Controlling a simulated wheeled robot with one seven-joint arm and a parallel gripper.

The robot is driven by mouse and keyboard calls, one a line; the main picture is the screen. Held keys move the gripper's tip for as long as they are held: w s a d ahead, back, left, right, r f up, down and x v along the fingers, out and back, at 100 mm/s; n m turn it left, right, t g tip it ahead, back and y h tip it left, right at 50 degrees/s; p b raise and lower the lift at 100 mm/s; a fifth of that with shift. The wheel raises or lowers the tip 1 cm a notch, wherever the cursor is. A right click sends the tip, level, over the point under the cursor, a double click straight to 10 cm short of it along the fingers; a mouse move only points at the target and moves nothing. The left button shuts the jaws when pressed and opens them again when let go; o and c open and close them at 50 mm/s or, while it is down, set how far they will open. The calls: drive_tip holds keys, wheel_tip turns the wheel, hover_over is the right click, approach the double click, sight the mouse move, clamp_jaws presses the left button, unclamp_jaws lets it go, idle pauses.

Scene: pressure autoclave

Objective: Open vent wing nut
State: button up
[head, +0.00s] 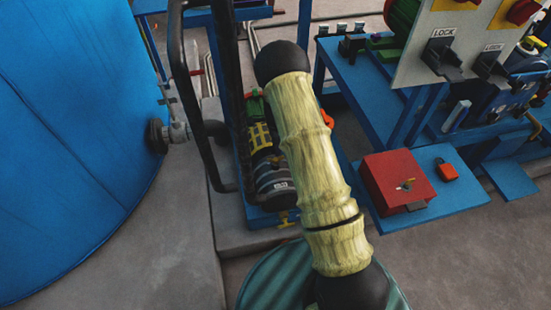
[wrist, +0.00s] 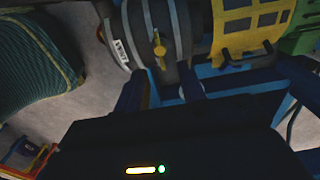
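A small yellow wing nut (wrist: 160,48) shows in the wrist view on the dark, rounded casing of a pump (wrist: 182,30). Its wings run up and down in that picture. My gripper (wrist: 161,80) is open, with its two dark fingers apart below the nut. The nut lies in line with the gap between the fingers, and I see no contact. Nothing is held. In the head view the pump (head: 274,183) stands left of my arm, which hides part of it. My gripper does not show there.
A yellow slotted guard (wrist: 250,25) lies right of the nut. A large blue tank (head: 70,140) fills the left of the head view, with a black rail (head: 180,70) beside it. A red box (head: 395,180) sits on a blue plate at right. Grey floor is clear at lower left.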

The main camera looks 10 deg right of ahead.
sight(276, 159)
wheel_tip(276, 159, down, 8)
drive_tip(key=shift+a+r+b, duration=0.1)
drive_tip(key=shift+r+b, duration=0.15)
drive_tip(key=shift+b, duration=0.35)
clamp_jaws()
